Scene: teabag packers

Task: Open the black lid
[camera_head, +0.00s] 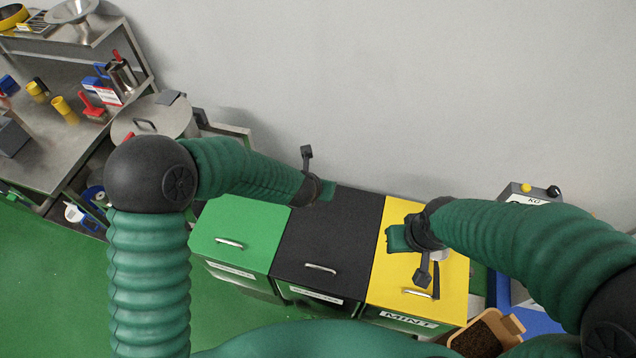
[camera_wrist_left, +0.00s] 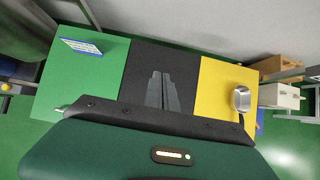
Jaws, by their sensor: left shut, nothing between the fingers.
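The black lid (camera_head: 325,235) lies flat and closed on the middle bin, level with the lids beside it. Its silver handle (camera_head: 320,268) is near the front edge. My left gripper (camera_head: 327,190) is over the back part of the black lid, away from the handle. In the left wrist view its fingers (camera_wrist_left: 163,90) are shut and empty, with the black lid (camera_wrist_left: 150,60) behind them. My right gripper (camera_head: 398,238) is above the yellow lid; its fingers are largely hidden, so I cannot tell whether it is open.
The green lid (camera_head: 235,220) is left of the black one and the yellow lid (camera_head: 390,285) is right, both closed. A silver cup (camera_wrist_left: 241,99) shows by the yellow lid. A brown container (camera_head: 485,335) is at front right. The wall stands close behind; green floor (camera_head: 235,310) lies in front.

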